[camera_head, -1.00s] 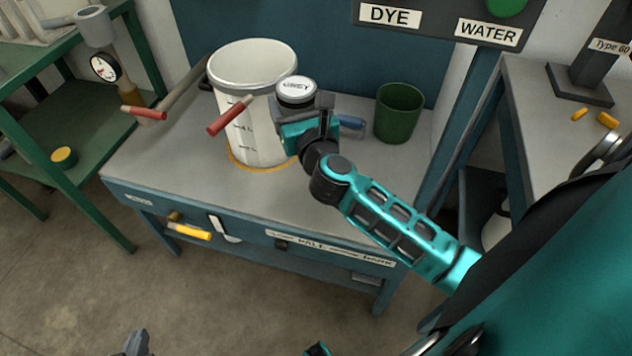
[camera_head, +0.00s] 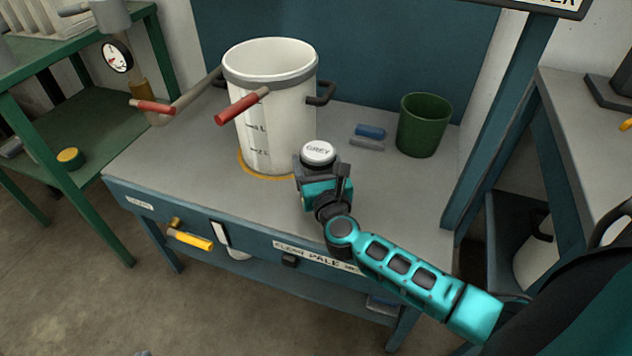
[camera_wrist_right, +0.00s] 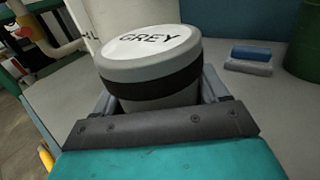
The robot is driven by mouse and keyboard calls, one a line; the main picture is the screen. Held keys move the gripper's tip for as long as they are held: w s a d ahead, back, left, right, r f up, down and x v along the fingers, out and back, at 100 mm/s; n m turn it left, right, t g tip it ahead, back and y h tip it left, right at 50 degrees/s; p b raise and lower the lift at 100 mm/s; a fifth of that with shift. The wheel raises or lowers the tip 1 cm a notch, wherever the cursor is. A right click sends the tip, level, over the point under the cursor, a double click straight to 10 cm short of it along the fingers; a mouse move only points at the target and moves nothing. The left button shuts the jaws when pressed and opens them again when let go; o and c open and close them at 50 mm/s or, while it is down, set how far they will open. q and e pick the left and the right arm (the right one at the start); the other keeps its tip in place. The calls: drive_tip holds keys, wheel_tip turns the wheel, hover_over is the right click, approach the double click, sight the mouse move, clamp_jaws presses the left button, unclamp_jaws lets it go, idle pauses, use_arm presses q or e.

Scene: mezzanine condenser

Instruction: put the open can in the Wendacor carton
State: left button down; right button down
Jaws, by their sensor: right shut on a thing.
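My right gripper (camera_head: 319,180) is shut on a grey can (camera_head: 319,151) with a white top marked GREY. In the right wrist view the can (camera_wrist_right: 150,62) sits upright between the two fingers, with a dark band around it. The gripper holds it over the front part of the bench, to the right of and in front of a white pail. I cannot tell whether the can is clear of the bench top. Its top looks closed by the white lid. I see no carton marked Wendacor in these views. My left gripper is not clearly in view.
The white pail (camera_head: 268,110) with red-handled valve (camera_head: 242,107) stands on the grey bench (camera_head: 400,190). A green bin (camera_head: 424,124) and a blue and grey block (camera_head: 369,135) are behind the gripper. A green shelf rack (camera_head: 88,104) is at left. The bench's right front is clear.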

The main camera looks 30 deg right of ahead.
wheel_tip(320, 180, down, 3)
drive_tip(key=shift+f+b, duration=0.1)
drive_tip(key=shift+b, duration=0.65)
drive_tip(key=shift+f, duration=0.3)
drive_tip(key=shift+f+b, duration=0.25)
drive_tip(key=shift+b, duration=0.05)
unclamp_jaws()
use_arm(q)
drive_tip(key=shift+w+d+f, duration=0.2)
drive_tip(key=shift+d+f, duration=0.2)
drive_tip(key=shift+d, duration=0.1)
